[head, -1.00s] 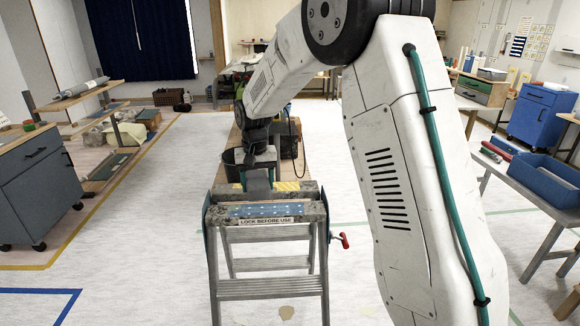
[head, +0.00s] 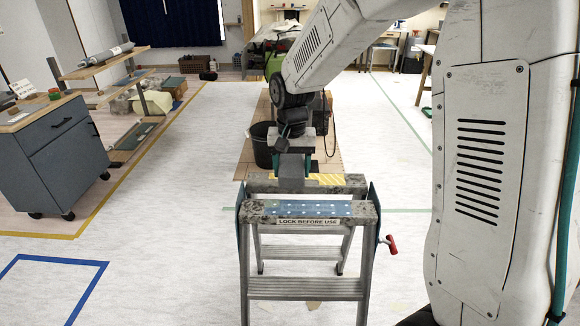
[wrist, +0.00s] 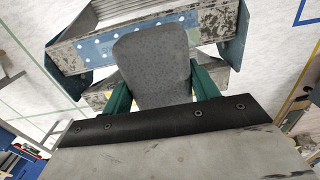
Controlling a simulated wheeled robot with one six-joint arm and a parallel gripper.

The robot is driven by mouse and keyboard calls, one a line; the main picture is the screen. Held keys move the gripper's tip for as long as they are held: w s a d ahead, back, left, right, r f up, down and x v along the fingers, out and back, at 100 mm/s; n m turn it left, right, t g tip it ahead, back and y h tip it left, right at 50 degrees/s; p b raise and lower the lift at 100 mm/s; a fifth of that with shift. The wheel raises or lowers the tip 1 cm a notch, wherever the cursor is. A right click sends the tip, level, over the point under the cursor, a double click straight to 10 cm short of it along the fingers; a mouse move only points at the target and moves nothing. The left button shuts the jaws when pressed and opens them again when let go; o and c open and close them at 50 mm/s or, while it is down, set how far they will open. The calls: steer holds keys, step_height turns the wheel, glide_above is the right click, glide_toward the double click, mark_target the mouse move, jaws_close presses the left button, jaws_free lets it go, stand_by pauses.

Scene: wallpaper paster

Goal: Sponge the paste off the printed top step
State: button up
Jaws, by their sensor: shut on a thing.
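The stepladder's top step (head: 330,208) is grey and paste-smeared, with a blue dotted print and a "LOCK BEFORE USE" label on its front edge. In the wrist view the top step (wrist: 210,25) lies beyond the sponge, and its blue print shows white dots. My gripper (head: 292,172) is shut on a grey sponge (wrist: 153,62), which sits between its green fingers. In the head view the sponge (head: 291,180) hangs at the rear left of the step. I cannot tell whether it touches the ladder. It hides part of the print in the wrist view.
A red-handled lever (head: 390,244) sticks out at the ladder's right side. A dark bucket (head: 263,150) stands on a board behind the ladder. A grey cabinet (head: 55,150) and shelves stand at the left. The floor around the ladder is mostly clear.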

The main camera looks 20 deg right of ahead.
mark_target(267, 204)
steer(key=shift+s, duration=0.15)
steer(key=shift+s, duration=0.1)
steer(key=shift+f, duration=3.3)
steer(key=shift+a+f, duration=0.1)
steer(key=shift+f, duration=1.15)
steer(key=shift+w+a, duration=0.45)
steer(key=shift+a, duration=0.6)
steer(key=shift+w+a, duration=0.4)
steer(key=shift+a, duration=0.65)
steer(key=shift+w+a, duration=0.45)
steer(key=shift+a, duration=0.6)
steer(key=shift+a, duration=0.15)
steer(key=shift+r, duration=0.1)
